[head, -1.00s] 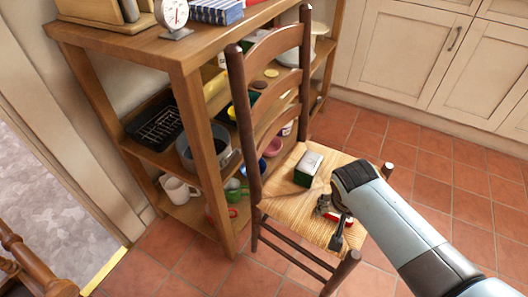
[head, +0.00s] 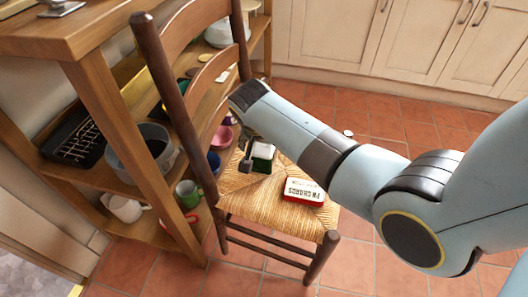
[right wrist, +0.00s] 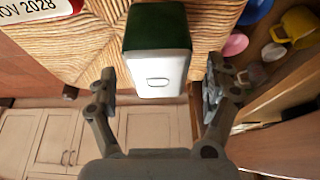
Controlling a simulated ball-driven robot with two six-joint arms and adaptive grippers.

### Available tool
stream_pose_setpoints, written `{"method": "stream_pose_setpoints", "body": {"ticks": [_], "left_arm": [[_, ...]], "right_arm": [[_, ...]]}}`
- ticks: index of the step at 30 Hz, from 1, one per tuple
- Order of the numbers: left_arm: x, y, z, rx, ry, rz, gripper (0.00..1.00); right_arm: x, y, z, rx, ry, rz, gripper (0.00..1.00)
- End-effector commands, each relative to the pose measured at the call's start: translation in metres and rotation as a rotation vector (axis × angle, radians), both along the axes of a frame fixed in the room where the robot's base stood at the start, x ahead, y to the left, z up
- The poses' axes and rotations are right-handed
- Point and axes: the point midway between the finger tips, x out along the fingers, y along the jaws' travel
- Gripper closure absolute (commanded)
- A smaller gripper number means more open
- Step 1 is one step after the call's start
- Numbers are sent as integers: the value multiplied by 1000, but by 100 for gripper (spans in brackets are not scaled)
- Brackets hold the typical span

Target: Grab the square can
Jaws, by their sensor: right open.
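The square can (head: 263,155), dark green with a pale metal top, stands on the woven seat of the wooden chair (head: 250,197). In the right wrist view the can (right wrist: 157,55) shows its white end, with a ring-shaped mark, toward the camera. My right gripper (right wrist: 160,85) is open. Its two fingers are at the left and right of the can, with a gap on each side. In the head view my right arm comes over the seat and partly hides the can and the gripper (head: 251,150). My left gripper is not in view.
A red and white flat tin (head: 303,192) lies on the seat in front of the can. The chair back rises at the left. Behind it a wooden shelf (head: 80,30) holds a grey pot (head: 133,150), mugs and bowls.

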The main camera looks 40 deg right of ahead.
Motion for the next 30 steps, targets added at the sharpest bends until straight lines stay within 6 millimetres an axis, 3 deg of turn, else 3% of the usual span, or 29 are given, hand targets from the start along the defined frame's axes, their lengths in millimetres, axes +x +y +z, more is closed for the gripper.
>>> {"method": "stream_pose_setpoints", "body": {"ticks": [3, 11, 27, 30], "left_arm": [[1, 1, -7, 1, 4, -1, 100], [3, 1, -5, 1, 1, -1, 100], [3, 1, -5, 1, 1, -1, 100], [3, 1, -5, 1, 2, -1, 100]], "right_arm": [[2, -5, -14, -1, 2, 0, 15], [3, -5, -13, -1, -1, 0, 15], [3, -5, -14, 0, 0, 1, 86], [4, -5, -13, 0, -1, 1, 91]]}}
